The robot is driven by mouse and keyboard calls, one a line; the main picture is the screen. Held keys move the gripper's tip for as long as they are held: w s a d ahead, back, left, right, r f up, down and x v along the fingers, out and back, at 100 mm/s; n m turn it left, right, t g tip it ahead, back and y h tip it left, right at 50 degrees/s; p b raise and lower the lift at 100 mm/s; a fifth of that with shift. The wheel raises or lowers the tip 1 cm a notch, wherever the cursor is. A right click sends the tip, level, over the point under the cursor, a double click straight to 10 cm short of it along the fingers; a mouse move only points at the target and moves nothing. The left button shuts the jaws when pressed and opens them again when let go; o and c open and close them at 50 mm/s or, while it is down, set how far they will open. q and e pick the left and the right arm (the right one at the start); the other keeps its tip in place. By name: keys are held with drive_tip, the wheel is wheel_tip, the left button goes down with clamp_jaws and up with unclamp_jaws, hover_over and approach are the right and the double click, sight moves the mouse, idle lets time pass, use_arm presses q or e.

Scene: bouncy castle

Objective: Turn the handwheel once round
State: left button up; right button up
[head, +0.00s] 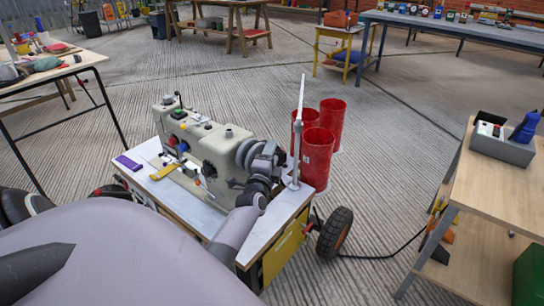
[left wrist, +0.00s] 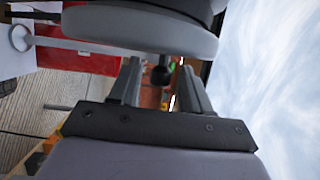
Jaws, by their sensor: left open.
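A cream industrial sewing machine (head: 205,145) stands on a small white-topped table. Its grey handwheel (head: 245,152) is at the machine's right end, partly hidden by my left gripper (head: 272,153). In the left wrist view, the handwheel (left wrist: 130,32) fills the top, close to the fingers. My left gripper (left wrist: 160,88) is open there, its two fingers apart. A small dark knob (left wrist: 160,75) shows between the fingers near the wheel's rim. I cannot tell whether either finger touches it. My right gripper is not in view.
A white upright post (head: 298,125) stands on the table just right of my gripper. Red cylindrical bins (head: 317,158) stand behind it. A wheel (head: 334,232) is at the table's right side. A wooden bench (head: 520,180) is at far right. Open floor lies between.

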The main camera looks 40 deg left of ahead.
use_arm(q)
drive_tip(key=shift+w+a, duration=0.1)
drive_tip(key=shift+w, duration=0.2)
clamp_jaws()
